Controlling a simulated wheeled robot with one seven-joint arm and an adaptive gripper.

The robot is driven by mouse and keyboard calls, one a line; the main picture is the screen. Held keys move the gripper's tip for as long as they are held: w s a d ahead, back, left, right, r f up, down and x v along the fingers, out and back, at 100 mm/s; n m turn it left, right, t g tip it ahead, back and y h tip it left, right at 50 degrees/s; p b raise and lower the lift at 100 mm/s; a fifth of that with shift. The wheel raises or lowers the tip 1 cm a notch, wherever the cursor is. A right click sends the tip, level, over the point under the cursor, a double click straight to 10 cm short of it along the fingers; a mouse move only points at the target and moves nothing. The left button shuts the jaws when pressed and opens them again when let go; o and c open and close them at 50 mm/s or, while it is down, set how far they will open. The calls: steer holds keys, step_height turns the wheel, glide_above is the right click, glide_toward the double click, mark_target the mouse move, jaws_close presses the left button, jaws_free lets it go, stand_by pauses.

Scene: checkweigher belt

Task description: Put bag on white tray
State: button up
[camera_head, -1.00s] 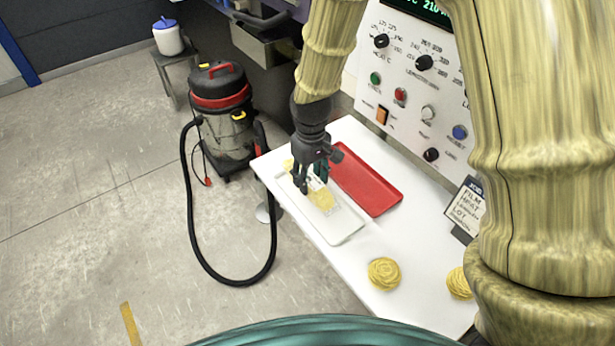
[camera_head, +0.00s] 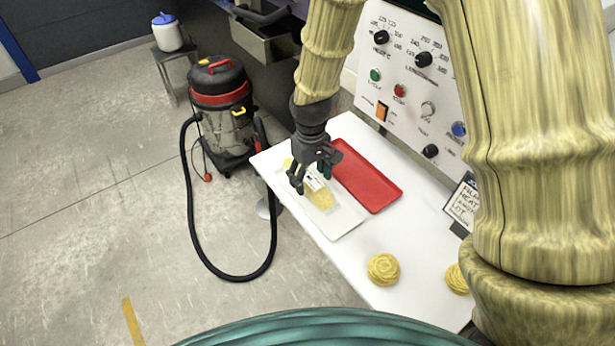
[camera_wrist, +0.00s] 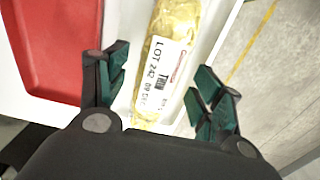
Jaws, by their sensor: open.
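The bag (camera_wrist: 166,55) is a clear pack with yellow contents and a white lot label. It lies on the white tray (camera_head: 347,222), and it also shows in the head view (camera_head: 322,197). My gripper (camera_wrist: 158,88) is open, with its two green-padded fingers on either side of the bag's near end and apart from it. In the head view my gripper (camera_head: 311,180) is over the far part of the tray and hides part of the bag. The tray also shows in the wrist view (camera_wrist: 207,35), under the bag.
A red tray (camera_head: 368,178) lies right beside the white tray on the white table (camera_head: 405,238). Two yellow pasta nests (camera_head: 383,269) sit near the front. A control panel (camera_head: 410,85) stands behind, with a small sign (camera_head: 463,203). A vacuum cleaner (camera_head: 222,105) stands on the floor left.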

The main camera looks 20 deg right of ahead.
mark_target(310, 178)
steer(key=shift+r, duration=0.2)
step_height(310, 178, up, 12)
steer(key=b, duration=0.3)
stand_by(0.4)
steer(key=shift+a+f, duration=0.1)
steer(key=shift+f, duration=0.05)
